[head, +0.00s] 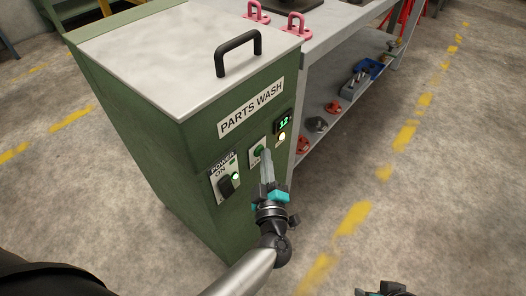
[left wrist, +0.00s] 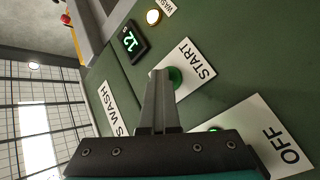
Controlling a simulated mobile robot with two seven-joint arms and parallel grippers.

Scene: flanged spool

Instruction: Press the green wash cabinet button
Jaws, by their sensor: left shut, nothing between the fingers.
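The green wash cabinet (head: 150,135) has a "PARTS WASH" label on its front. The round green button (head: 259,150) sits on a white plate; in the left wrist view the button (left wrist: 175,77) is beside the word START. My left gripper (head: 265,153) is shut and empty, its fingertips right at the button. In the left wrist view the closed fingers (left wrist: 160,74) overlap the button's left edge and hide part of it. I cannot tell whether they touch it. A dark part of what looks like my right gripper (head: 385,290) shows at the bottom edge; its fingers are not clear.
A power switch (head: 226,184) with a lit green lamp is left of the button. A display reading 12 (head: 283,122) and a lit amber lamp (head: 282,137) are above right. A workbench (head: 330,40) with shelf parts stands beside the cabinet. The floor at right is clear.

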